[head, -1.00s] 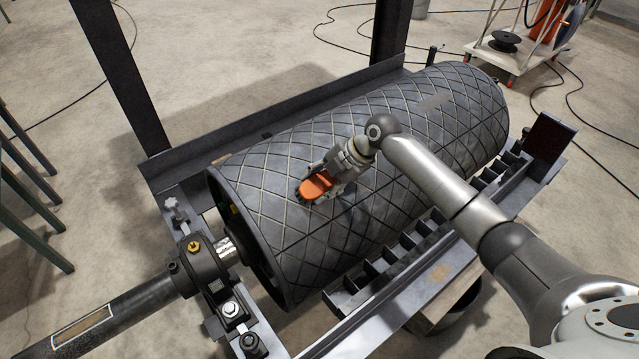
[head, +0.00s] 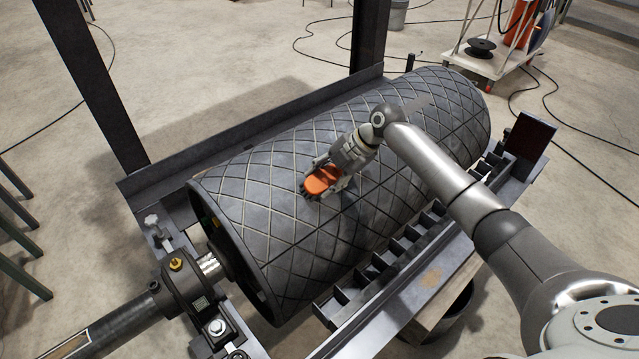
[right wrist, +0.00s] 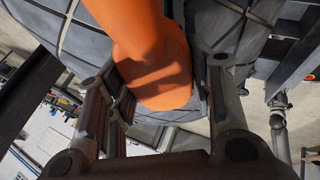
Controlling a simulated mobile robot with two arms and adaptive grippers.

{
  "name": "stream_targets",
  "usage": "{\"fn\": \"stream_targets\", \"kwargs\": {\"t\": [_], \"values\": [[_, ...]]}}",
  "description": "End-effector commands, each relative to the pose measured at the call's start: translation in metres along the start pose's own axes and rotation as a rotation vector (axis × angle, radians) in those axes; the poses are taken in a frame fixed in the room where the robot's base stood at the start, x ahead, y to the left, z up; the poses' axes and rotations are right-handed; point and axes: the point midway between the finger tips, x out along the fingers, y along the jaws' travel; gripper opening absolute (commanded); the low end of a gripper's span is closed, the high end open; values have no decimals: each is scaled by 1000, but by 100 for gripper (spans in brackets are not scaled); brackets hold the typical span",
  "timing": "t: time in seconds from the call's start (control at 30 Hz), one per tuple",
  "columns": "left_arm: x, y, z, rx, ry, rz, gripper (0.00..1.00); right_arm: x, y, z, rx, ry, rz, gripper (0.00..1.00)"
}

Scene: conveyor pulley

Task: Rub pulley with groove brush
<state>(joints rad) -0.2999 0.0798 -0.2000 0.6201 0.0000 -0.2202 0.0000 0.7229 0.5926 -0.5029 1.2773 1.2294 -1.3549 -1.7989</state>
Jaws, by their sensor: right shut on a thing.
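The pulley (head: 260,240) is a large dark drum with a diamond pattern of grooves, lying across its steel frame. The groove brush (head: 322,180) has an orange body and dark bristles along its lower edge. My right gripper (head: 325,178) is shut on the brush and holds it against or just above the drum's upper surface, left of its middle. The bristle contact is too small to tell. In the right wrist view, the orange brush body (right wrist: 155,60) sits between the gripper fingers, with the grooved drum behind. My left gripper is not in view.
A bearing block (head: 195,290) and shaft stand at the drum's near left end. A slatted steel rail (head: 400,250) runs along the front side. Steel posts (head: 95,90) rise behind. A cart (head: 500,55) and cables are on the floor at the back right.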

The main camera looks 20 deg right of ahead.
Motion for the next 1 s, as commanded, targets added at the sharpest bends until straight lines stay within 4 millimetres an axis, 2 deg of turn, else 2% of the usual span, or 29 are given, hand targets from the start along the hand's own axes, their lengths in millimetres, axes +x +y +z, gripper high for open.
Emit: {"fn": "stream_targets", "kwargs": {"t": [0.4, 0.67, 1.0], "values": [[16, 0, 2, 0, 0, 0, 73, -12, -1, 30, 4, -6, 0, 29], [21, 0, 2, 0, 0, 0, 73, -17, -1, 38, 3, -6, 1, 29], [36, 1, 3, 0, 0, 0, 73, -28, -1, 62, 3, -4, 1, 29]]}}
